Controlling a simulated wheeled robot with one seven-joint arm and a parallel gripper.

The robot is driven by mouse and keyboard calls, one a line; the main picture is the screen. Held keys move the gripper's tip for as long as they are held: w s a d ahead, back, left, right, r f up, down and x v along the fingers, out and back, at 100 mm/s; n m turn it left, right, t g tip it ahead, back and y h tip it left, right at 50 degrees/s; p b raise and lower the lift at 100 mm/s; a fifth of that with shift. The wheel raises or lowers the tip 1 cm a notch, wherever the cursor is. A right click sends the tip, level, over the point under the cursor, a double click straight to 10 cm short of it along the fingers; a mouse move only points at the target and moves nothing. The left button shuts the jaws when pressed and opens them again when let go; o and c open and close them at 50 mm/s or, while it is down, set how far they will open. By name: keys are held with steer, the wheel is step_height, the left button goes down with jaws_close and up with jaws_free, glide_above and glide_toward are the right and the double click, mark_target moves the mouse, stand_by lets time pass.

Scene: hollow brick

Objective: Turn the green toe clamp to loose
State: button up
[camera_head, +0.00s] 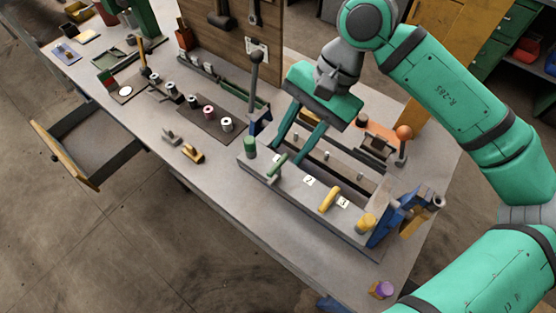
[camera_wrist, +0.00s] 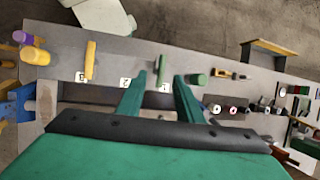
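The green toe clamp (camera_head: 277,165) is a short green bar on the near rail of the grey fixture (camera_head: 301,197). It also shows in the wrist view (camera_wrist: 161,68), upright in the picture above a small numbered label. My gripper (camera_head: 285,152) is open, its two green fingers spread over the fixture's near rail. In the wrist view my gripper (camera_wrist: 159,77) has one fingertip on each side of the green bar, with gaps between. Whether the fingertips are level with the bar is hard to tell. A green cylinder (camera_head: 250,147) stands left of the clamp.
A yellow toe clamp (camera_head: 330,198) and yellow cylinder (camera_head: 366,222) are farther right on the rail. A blue bracket (camera_head: 400,215) closes the right end. A dark upright lever (camera_head: 255,85) stands behind the left end. The bench in front of the fixture is mostly clear.

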mark_target(279, 165)
steer(key=x, duration=0.7)
steer(key=shift+s+a+f, duration=0.1)
steer(key=shift+f, duration=0.2)
jaws_close()
